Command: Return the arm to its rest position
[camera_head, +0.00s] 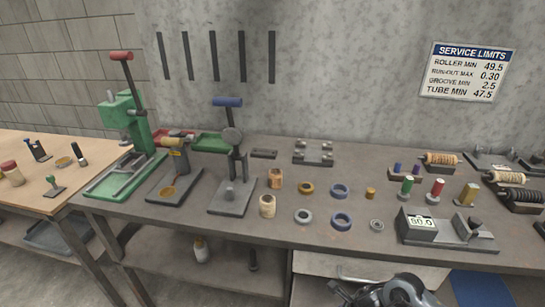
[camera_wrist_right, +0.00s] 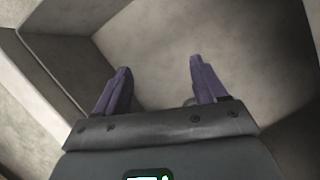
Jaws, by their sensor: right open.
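My right gripper (camera_wrist_right: 158,66) shows in the right wrist view. Its two purple fingers stand well apart, with nothing between them. Only plain grey-beige surfaces lie beyond the fingers, and no bench object is near them. In the head view, a dark grey jointed part of my own arm (camera_head: 405,292) shows at the bottom edge, in front of the bench and low, apart from the things on top. No gripper fingers can be made out there. My left gripper is not in view.
The grey workbench (camera_head: 330,222) carries a green press (camera_head: 135,130), a blue-handled press (camera_head: 233,160), several rings and rollers, and a gauge reading 50.0 (camera_head: 418,226). A wooden table (camera_head: 30,190) stands at left. A service limits sign (camera_head: 468,72) hangs on the wall.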

